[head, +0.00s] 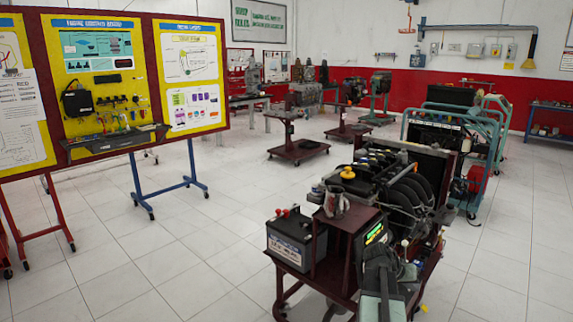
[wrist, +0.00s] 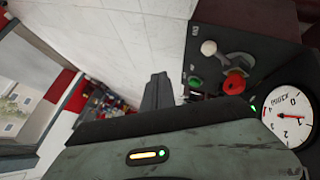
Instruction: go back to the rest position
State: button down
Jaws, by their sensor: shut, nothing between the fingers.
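My gripper (wrist: 157,92) shows in the wrist view as dark, narrow fingers closed together, with nothing held between them. In the head view my dark grey arm rises from the bottom edge in front of the nearest engine trainer (head: 405,190). The gripper's tips are hard to make out there against the dark trainer. In the wrist view a dark panel with a white ball knob (wrist: 209,47), a green button (wrist: 195,82) and a red knob (wrist: 234,83) lies to the right of the fingers. A round white gauge (wrist: 290,117) is at the right edge.
A battery (head: 295,240) sits on the near trainer's left side. Display boards (head: 145,15) on wheeled stands are at left. A teal-framed trainer (head: 408,125) stands behind the near one. More engine stands (head: 300,149) are farther back. The tiled floor (head: 190,250) at left is clear.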

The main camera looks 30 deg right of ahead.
jog(key=w+a+f+n+t+y, duration=0.1)
jog(key=w+a+n, duration=0.1)
jog(key=w+a, duration=0.6)
jog(key=w+a+f+n+t+y, duration=0.1)
jog(key=w+a+n, duration=0.15)
jog(key=a, duration=1.05)
jog(key=w+a+f+n+t+y, duration=0.1)
jog(key=w+a+f, duration=0.1)
jog(key=w+a, duration=0.6)
jog(key=s+a+f+n+g+y, duration=0.1)
jog(key=s+a+n+y, duration=0.25)
jog(key=a, duration=1.05)
jog(key=s+a+f+n+g+y, duration=0.1)
jog(key=s+a+f+n+y, duration=0.3)
jog(key=a, duration=0.9)
notch_tip(320, 180, up, 18)
jog(key=m+h+p, duration=0.1)
jog(key=m+p, duration=0.1)
jog(key=p, duration=1.4)
jog(key=shift+d+r, duration=0.2)
jog(key=shift+r, duration=0.05)
jog(key=shift+s+h, duration=0.1)
jog(key=shift+h, duration=0.15)
